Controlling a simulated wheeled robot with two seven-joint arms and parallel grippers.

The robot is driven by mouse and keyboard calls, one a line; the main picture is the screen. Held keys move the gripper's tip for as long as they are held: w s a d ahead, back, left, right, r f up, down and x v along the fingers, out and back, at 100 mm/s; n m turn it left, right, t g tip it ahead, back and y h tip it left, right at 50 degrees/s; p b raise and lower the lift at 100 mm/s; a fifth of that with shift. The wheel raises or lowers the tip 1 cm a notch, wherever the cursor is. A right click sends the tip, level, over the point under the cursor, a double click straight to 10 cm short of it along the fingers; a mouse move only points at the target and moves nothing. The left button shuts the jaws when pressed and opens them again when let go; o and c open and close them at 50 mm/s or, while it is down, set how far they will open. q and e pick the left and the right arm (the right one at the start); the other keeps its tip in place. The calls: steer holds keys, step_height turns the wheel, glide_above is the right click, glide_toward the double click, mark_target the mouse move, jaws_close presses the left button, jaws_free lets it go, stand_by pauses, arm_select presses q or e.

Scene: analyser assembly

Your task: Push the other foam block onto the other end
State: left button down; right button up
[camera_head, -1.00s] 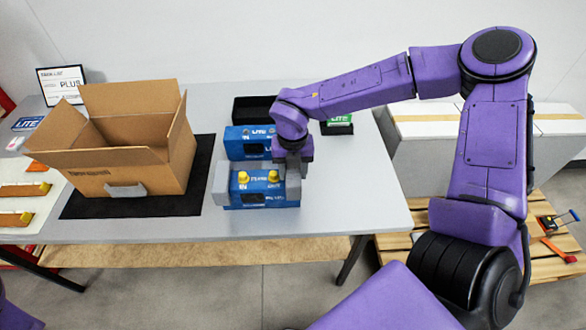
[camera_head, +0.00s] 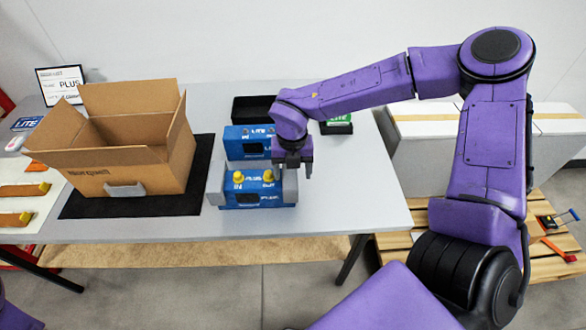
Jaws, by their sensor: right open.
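A blue analyser (camera_head: 257,199) with two yellow fittings stands near the front of the table. A grey foam block (camera_head: 215,184) is on its left end. Another grey foam block (camera_head: 290,187) is at its right end, partly behind the gripper. My right gripper (camera_head: 294,171) points down just above and behind the right foam block, its fingers apart. I cannot tell whether a fingertip touches the block. My left gripper is not in view.
A second blue analyser (camera_head: 248,143) stands right behind the first. An open cardboard box (camera_head: 132,143) stands on a black mat (camera_head: 88,206) to the left. A black tray (camera_head: 255,109) and a green-labelled box (camera_head: 337,122) are at the back. The table's right side is clear.

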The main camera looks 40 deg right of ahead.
steer(key=shift+f, duration=0.1)
step_height(320, 180, up, 2)
steer(key=shift+w+r+p, duration=0.1)
steer(key=shift+r+p, duration=0.1)
steer(key=shift+p, duration=0.95)
step_height(320, 180, up, 5)
steer(key=p, duration=0.4)
steer(key=shift+f, duration=0.1)
